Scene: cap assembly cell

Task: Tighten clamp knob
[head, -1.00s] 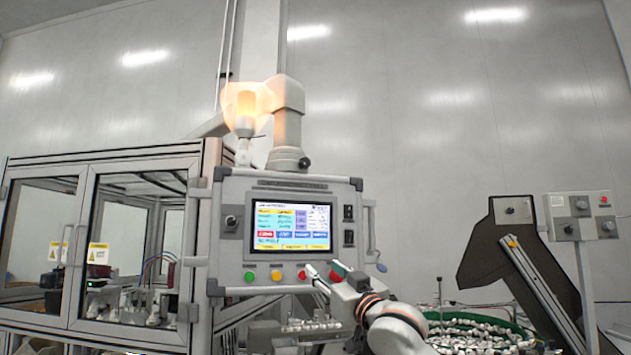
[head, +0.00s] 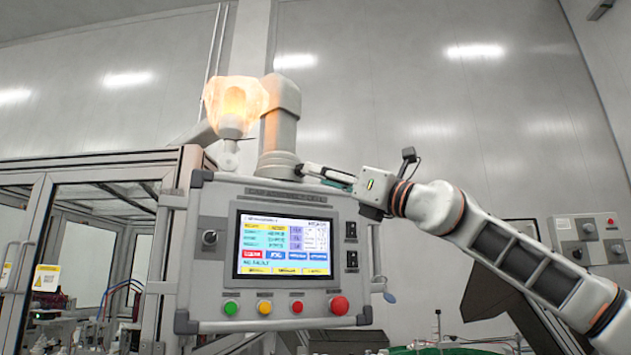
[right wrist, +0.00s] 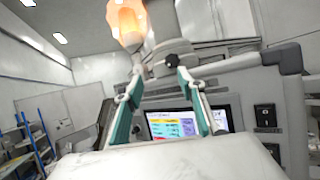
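The clamp knob (right wrist: 172,61) is a small black knob on the grey support joint above the control panel. In the right wrist view it stands just beyond my right fingertips, closer to the right-hand finger. My right gripper (head: 302,170) reaches in from the right, above the panel's top edge, and its tips are at the base of the support arm (head: 279,130). In the right wrist view the right gripper (right wrist: 160,72) has its two green-sided fingers apart with nothing held. In the head view the fingertips partly hide the knob area. My left gripper is not in view.
The control panel (head: 268,191) with its lit screen and coloured buttons lies just below the gripper. A red mushroom button (head: 339,305) is at its lower right. A glowing lamp (head: 236,102) stands beside the support arm. A glazed machine enclosure (head: 100,250) is at left.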

